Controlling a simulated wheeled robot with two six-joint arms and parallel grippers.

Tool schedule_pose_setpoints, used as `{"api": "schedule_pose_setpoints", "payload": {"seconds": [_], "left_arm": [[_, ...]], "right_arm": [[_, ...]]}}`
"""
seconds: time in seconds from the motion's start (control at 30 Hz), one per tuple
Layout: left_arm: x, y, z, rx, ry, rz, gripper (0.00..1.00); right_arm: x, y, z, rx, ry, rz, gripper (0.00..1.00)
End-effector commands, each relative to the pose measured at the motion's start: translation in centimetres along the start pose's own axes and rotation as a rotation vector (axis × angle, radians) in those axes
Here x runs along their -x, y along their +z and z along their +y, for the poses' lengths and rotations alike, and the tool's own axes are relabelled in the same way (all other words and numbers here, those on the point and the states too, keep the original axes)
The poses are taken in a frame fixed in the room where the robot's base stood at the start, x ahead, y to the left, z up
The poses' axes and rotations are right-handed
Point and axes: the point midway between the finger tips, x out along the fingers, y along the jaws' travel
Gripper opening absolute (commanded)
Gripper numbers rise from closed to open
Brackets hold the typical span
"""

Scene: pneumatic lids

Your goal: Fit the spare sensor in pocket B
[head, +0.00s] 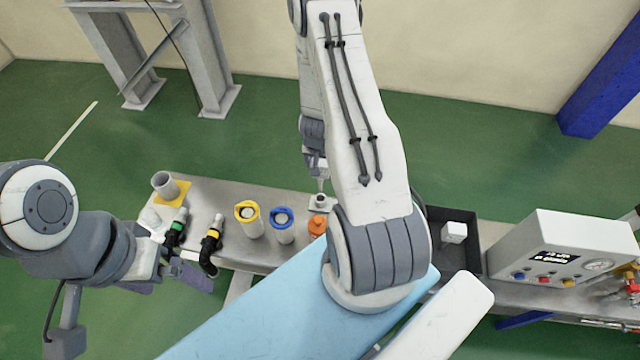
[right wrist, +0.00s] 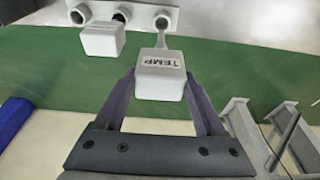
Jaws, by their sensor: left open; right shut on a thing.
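My right gripper (right wrist: 156,92) is shut on a white block sensor marked TEMP (right wrist: 161,66), seen in the right wrist view. A thin stem on the sensor points toward the rightmost hole of a grey-white block with a row of holes (right wrist: 140,12). I cannot tell whether the stem touches it. A second white block sensor (right wrist: 103,42) is beside the held one, in front of the holes. No pocket letters are legible. In the head view, my right gripper (head: 318,168) is above the bench, partly hidden by my arm. My left gripper (head: 172,279) is open and empty at the bench's left front.
A black tray (head: 468,263) holds a white cube (head: 453,232). Yellow-capped (head: 250,226) and blue-capped (head: 283,233) cylinders, an orange-topped part (head: 317,226), and green (head: 177,226) and yellow-banded (head: 211,247) fittings stand leftward. A control box (head: 565,250) is at right.

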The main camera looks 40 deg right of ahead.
Motion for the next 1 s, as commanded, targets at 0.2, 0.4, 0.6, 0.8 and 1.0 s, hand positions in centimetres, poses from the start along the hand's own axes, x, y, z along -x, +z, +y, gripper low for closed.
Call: {"api": "schedule_pose_setpoints", "payload": {"seconds": [0.2, 0.4, 0.6, 0.8, 1.0], "left_arm": [[1.7, -0.1, 0.1, 0.000, 0.000, 0.000, 1.00], [2.9, -0.1, 0.2, 0.000, 0.000, 0.000, 1.00], [4.0, -0.2, 0.3, 0.000, 0.000, 0.000, 1.00], [4.3, -0.2, 0.3, 0.000, 0.000, 0.000, 1.00], [4.3, -0.2, 0.3, 0.000, 0.000, 0.000, 1.00]], "right_arm": [[1.6, -0.4, 0.0, 0.000, 0.000, 0.001, 0.19], [2.8, -0.7, 0.0, 0.000, 0.000, 0.001, 0.19], [3.9, -1.0, 0.0, 0.000, 0.000, 0.001, 0.19], [4.2, -1.1, 0.0, 0.000, 0.000, 0.000, 0.19], [4.2, -1.1, -0.1, 0.001, 0.000, 0.001, 0.19]]}}
